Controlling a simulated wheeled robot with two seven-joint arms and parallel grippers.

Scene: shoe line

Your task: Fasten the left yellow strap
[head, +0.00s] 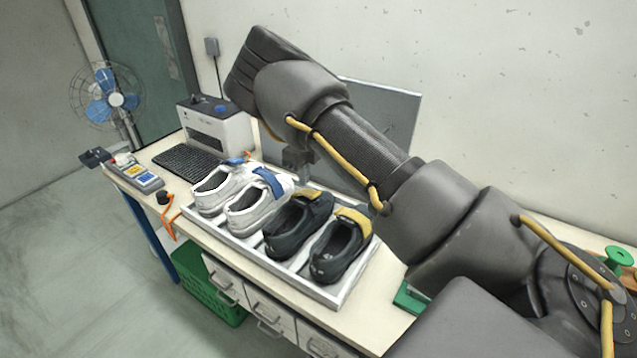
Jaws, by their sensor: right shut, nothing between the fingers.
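Two black shoes with yellow straps stand side by side in a tray (336,299) on the workbench. The left black shoe (285,240) has a yellow strap (309,194) near its far end, partly hidden behind the shoe's upper. The right black shoe (334,258) has a wide yellow strap (354,215) across its front. I cannot tell from here whether the left yellow strap lies flat. My left gripper is out of view.
A keyboard (190,158), a grey-white machine (215,125) and a handheld device (138,177) stand further left. A dark panel (385,120) stands behind the tray. My right arm crosses above the bench's right side.

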